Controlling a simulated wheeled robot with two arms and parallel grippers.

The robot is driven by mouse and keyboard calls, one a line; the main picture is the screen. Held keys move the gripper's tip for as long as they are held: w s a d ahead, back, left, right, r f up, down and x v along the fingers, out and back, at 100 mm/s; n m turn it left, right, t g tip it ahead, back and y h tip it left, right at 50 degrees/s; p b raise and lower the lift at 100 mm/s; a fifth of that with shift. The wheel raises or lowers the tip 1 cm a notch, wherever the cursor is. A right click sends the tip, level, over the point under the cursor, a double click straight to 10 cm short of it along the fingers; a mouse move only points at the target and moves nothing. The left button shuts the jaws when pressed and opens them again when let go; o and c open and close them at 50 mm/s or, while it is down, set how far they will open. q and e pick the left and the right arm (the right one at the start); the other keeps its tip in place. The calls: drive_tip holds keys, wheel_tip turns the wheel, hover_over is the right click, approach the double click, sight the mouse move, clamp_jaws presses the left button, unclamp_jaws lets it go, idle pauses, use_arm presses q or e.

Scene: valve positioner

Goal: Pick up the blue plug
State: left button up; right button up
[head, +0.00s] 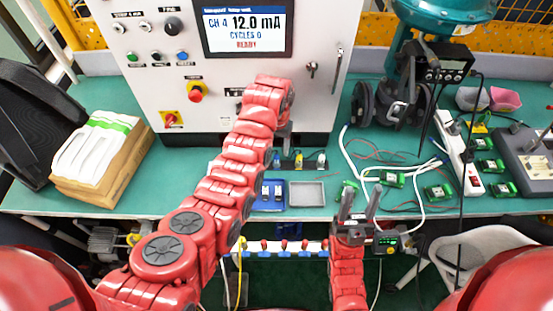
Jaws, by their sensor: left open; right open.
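The blue plug (277,162) looks like the small blue piece at the left of a dark row in front of the cabinet, beside a yellow one (299,160) and a pale one (321,160). It is small and partly hidden by my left arm. My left gripper (285,140) is open, pointing down just above and behind the blue piece; its fingers are mostly hidden by the wrist, and I cannot tell whether they touch it. My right gripper (359,202) is open and empty, fingers up at the bench's front edge.
A blue tray (268,208) with small pieces and an empty grey tray (307,194) lie near the front edge. The control cabinet (220,90) stands behind. Cables, green boards (393,179) and a power strip (458,155) crowd the right; a carton (105,180) stands left.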

sight(277, 156)
use_arm(q)
drive_tip(key=f, duration=0.1)
drive_tip(key=f+p, duration=0.2)
drive_tip(key=shift+s+f, duration=0.2)
drive_tip(key=shift+s, duration=0.05)
drive_tip(key=shift+f, duration=0.9)
clamp_jaws()
